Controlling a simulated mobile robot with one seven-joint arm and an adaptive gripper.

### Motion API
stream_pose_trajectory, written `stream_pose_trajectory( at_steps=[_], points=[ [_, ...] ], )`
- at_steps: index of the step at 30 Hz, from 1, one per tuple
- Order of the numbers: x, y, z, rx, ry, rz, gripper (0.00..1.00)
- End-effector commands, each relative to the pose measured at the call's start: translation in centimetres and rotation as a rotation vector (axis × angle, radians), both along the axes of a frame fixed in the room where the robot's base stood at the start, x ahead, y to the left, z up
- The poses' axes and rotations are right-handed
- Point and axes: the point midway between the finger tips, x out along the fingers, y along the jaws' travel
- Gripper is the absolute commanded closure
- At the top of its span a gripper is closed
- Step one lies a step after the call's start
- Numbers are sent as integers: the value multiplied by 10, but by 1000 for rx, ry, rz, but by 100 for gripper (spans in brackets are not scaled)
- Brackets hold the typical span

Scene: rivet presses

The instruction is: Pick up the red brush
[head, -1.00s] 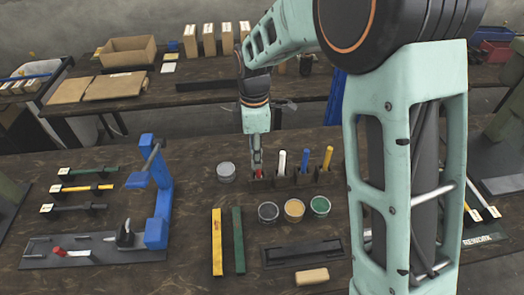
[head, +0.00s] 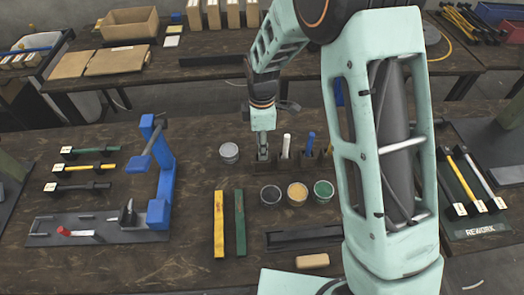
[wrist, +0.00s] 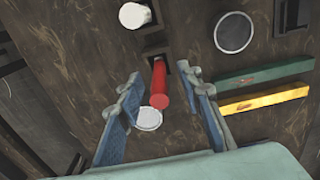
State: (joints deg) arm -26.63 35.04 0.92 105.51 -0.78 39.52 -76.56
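The red brush (wrist: 160,83) shows in the wrist view as a red handle standing in a dark holder slot, its round end toward the camera. In the head view it is hidden behind my gripper (head: 263,152). My gripper (wrist: 160,108) is open, with one blue-padded finger on each side of the handle's end in the picture. A gap shows between the handle and each finger. I cannot tell how far the fingertips are above or around it.
A white brush (head: 286,146) and a blue brush (head: 310,145) stand in holders just to the right. A grey-lidded can (head: 229,153) is close on the left. Open paint pots (head: 297,194) sit in front. A blue press (head: 160,180) stands farther left.

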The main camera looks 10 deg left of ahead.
Motion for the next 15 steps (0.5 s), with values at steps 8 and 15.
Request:
stream_pose_trajectory(
  at_steps=[8, 15],
  points=[
    [0, 0, -25, 0, -1, 0, 67],
    [0, 0, -25, 1, -2, 0, 70]
  ],
)
